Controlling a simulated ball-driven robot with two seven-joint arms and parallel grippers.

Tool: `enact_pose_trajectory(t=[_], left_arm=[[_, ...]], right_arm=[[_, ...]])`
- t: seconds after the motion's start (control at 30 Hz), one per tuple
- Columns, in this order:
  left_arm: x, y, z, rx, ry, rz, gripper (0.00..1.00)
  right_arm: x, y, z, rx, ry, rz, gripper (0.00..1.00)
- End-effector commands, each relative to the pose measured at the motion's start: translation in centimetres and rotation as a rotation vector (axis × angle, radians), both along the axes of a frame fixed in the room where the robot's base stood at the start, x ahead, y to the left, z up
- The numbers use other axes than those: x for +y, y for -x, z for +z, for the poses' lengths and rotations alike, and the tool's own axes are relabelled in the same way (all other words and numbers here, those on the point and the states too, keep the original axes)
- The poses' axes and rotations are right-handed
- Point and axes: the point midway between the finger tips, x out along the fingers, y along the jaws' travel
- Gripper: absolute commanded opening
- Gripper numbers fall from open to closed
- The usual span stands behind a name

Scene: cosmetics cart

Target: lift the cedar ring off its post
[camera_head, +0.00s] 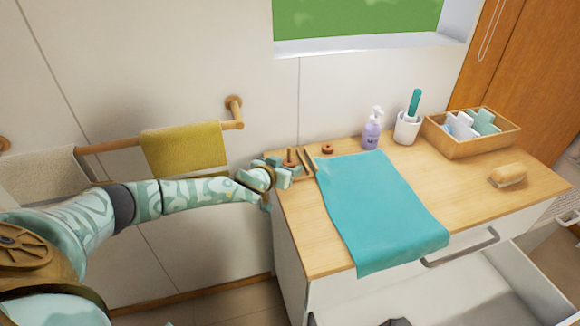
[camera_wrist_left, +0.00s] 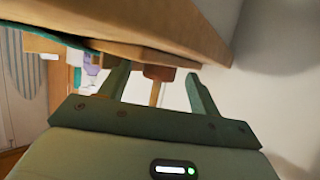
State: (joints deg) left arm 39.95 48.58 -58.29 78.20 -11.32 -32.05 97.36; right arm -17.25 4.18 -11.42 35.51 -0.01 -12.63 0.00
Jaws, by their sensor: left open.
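A small reddish-brown ring (camera_head: 289,164) sits around a short upright post at the back left corner of the wooden cart top; I take it to be the cedar ring. My left gripper (camera_head: 284,174) is at this corner, open, with its fingers close to the ring and partly hiding it. In the left wrist view, the open fingers (camera_wrist_left: 158,88) stand on either side of a brown piece (camera_wrist_left: 158,73), which appears to be the ring, with a pale post beside it. I cannot tell if the fingers touch it. My right gripper is not in view.
Another brown ring (camera_head: 327,149) lies nearby, beside thin dark sticks (camera_head: 306,161). A teal towel (camera_head: 380,205) covers the middle of the cart top (camera_head: 300,235). A lavender pump bottle (camera_head: 371,133), a white cup (camera_head: 407,129), a wooden box (camera_head: 457,146) and a brush (camera_head: 508,174) stand rightward.

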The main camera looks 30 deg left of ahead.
Motion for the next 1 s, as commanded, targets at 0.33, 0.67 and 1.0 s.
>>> enact_pose_trajectory(t=[0.33, 0.67, 1.0], left_arm=[[0.0, 0.0, 0.1, 0.0, 0.0, 0.0, 0.16], [0.0, 0.0, 0.1, 0.0, 0.0, 0.0, 0.16], [0.0, 0.0, 3.7, -0.004, 0.001, -0.001, 0.16]], right_arm=[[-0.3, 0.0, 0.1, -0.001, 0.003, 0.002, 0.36], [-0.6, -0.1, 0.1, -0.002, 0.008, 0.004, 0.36], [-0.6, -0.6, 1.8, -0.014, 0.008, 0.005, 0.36]])
